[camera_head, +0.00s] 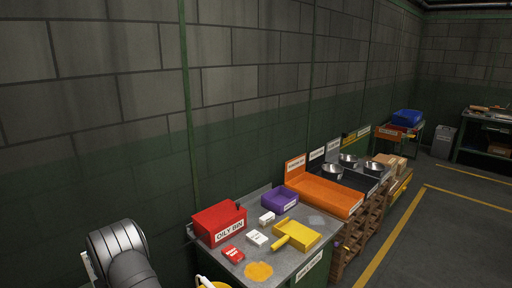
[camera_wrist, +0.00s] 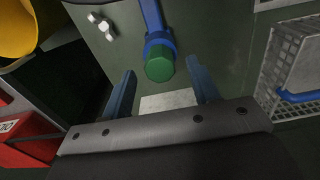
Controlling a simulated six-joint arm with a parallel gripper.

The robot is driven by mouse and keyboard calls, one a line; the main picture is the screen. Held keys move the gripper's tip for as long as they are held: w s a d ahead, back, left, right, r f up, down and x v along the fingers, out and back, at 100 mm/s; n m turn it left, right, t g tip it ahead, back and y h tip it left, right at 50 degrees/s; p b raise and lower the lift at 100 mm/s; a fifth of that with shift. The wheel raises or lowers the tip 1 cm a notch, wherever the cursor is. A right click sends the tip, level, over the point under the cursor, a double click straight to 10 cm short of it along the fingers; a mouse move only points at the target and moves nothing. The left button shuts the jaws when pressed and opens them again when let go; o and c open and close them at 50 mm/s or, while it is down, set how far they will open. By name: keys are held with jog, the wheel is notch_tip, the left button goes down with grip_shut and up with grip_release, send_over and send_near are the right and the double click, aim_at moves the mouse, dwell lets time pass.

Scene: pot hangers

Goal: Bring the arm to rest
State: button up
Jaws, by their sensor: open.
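My gripper (camera_wrist: 161,66) shows in the wrist view with its two blue-grey fingers spread apart. A blue bar with a green round end (camera_wrist: 158,66) shows between and beyond the fingertips. A gap shows on each side of it, and I cannot tell its distance from the fingers. In the head view only part of my arm shows at the lower left, and the gripper is out of that picture.
A metal bench (camera_head: 285,265) holds a red oily bin (camera_head: 219,222), a purple tray (camera_head: 279,200) and a yellow dustpan (camera_head: 297,236). An orange tray (camera_head: 325,193) and several metal pots stand beyond. A yellow object (camera_wrist: 15,35) and a wire basket (camera_wrist: 290,70) flank the gripper.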

jog(key=shift+r, duration=3.2)
